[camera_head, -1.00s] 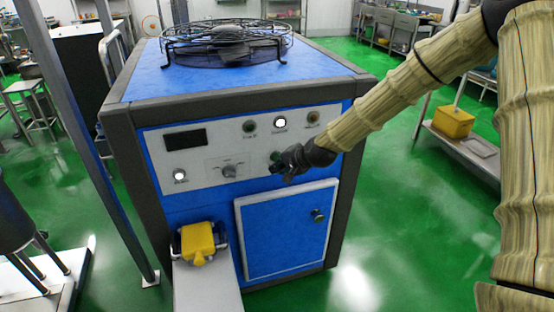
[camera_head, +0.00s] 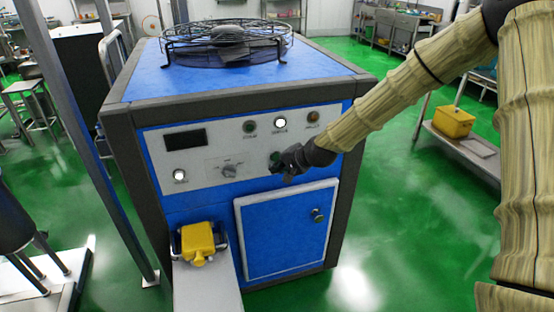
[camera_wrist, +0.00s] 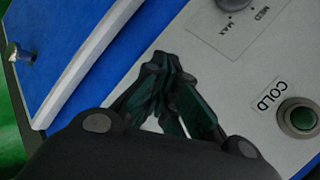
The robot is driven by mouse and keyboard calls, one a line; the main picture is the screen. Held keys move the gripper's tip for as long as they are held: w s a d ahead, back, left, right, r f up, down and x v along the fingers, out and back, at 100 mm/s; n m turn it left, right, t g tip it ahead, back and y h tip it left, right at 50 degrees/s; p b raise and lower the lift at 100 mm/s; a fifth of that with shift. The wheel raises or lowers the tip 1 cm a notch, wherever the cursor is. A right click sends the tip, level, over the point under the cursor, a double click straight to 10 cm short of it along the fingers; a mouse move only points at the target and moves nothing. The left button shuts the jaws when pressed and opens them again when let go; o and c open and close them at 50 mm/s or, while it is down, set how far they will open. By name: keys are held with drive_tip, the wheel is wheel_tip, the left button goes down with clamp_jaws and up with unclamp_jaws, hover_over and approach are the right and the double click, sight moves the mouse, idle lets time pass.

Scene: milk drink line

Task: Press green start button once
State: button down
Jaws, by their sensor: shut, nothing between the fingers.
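A green button (camera_head: 275,156) shows on the light front panel of the blue machine in the head view, partly hidden by my gripper (camera_head: 282,168). My gripper is shut and empty, its fingertips close beside this button. I cannot tell whether they touch it. In the wrist view, the closed fingers (camera_wrist: 160,60) reach over the panel. A green button with a metal ring (camera_wrist: 303,118), labelled COLD, sits to their right and apart from them. I cannot tell whether it is the same button.
The panel also has a rotary knob (camera_head: 229,170), a dark display (camera_head: 185,138), a white button (camera_head: 180,175) and a row of lights or buttons along its top. Below are a blue door (camera_head: 285,230) with a small latch (camera_head: 318,215) and a yellow part (camera_head: 197,240) on a ledge.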

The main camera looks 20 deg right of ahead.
drive_tip(key=shift+w, duration=0.15)
drive_tip(key=shift+w, duration=0.3)
drive_tip(key=shift+w, duration=0.4)
idle(0.9)
drive_tip(key=shift+s, duration=0.85)
drive_tip(key=s+p, duration=0.1)
drive_tip(key=s, duration=0.4)
drive_tip(key=shift+d, duration=0.1)
idle(0.6)
drive_tip(key=shift+f, duration=0.1)
idle(0.4)
